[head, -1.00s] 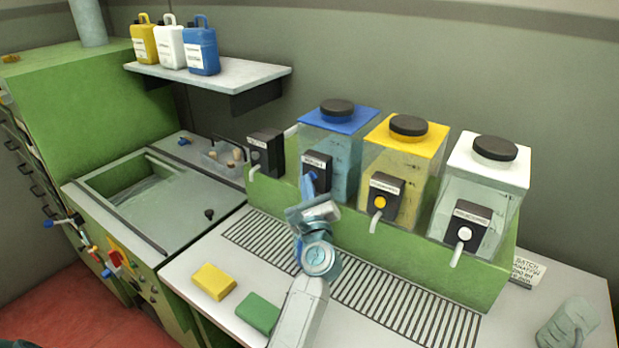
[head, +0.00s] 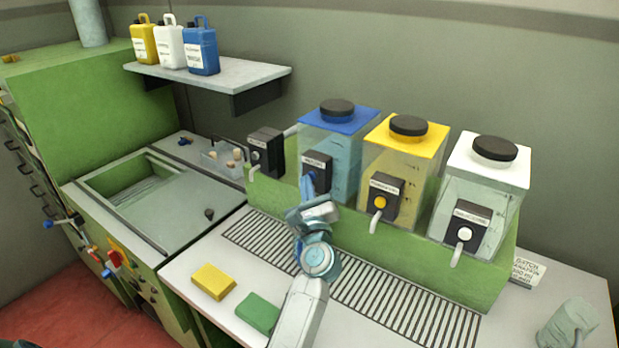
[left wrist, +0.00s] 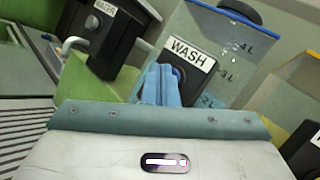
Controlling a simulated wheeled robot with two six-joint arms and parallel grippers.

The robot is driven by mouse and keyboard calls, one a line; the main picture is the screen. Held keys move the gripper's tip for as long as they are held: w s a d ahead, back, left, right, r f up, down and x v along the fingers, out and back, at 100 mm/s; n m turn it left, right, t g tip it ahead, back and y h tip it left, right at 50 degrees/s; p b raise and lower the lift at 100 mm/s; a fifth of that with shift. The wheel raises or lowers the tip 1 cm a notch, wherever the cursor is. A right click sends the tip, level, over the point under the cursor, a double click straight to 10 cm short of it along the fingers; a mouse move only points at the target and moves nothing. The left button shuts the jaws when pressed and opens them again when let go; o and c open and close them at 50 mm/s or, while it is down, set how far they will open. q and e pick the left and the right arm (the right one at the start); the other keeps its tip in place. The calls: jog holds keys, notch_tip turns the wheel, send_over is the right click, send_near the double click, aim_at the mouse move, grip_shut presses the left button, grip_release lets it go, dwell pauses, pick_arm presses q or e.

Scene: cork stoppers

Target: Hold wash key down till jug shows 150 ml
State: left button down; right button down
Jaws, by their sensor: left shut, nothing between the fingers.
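The blue-lidded wash tank (head: 340,135) has a black box labelled WASH (head: 317,165) on its front, also large in the left wrist view (left wrist: 187,60). My left gripper (head: 309,188) is shut and empty, its blue fingers (left wrist: 160,85) pointing at the lower part of that box. The fingers cover most of the wash key, so I cannot tell whether they press it. A clear jug (head: 566,325) stands at the far right of the counter; its marks are too small to read. The space under the wash spout is hidden by my arm. My right gripper is out of view.
Yellow-lidded (head: 396,165) and white-lidded (head: 484,195) tanks stand to the right on the green stand. A slotted drain grille (head: 400,305) runs along the front. Yellow (head: 213,281) and green (head: 258,313) blocks lie on the counter. A sink (head: 150,190) is at the left.

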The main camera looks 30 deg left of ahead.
pick_arm(q)
jog(key=shift+s+a, duration=0.1)
jog(key=shift+s, duration=0.65)
jog(key=shift+s+a+p, duration=0.2)
jog(key=shift+s+p, duration=0.05)
jog(key=shift+s, duration=1)
jog(key=shift+s+a+p, duration=0.15)
jog(key=shift+s+p, duration=0.1)
jog(key=shift+s, duration=1)
jog(key=shift+f, duration=0.1)
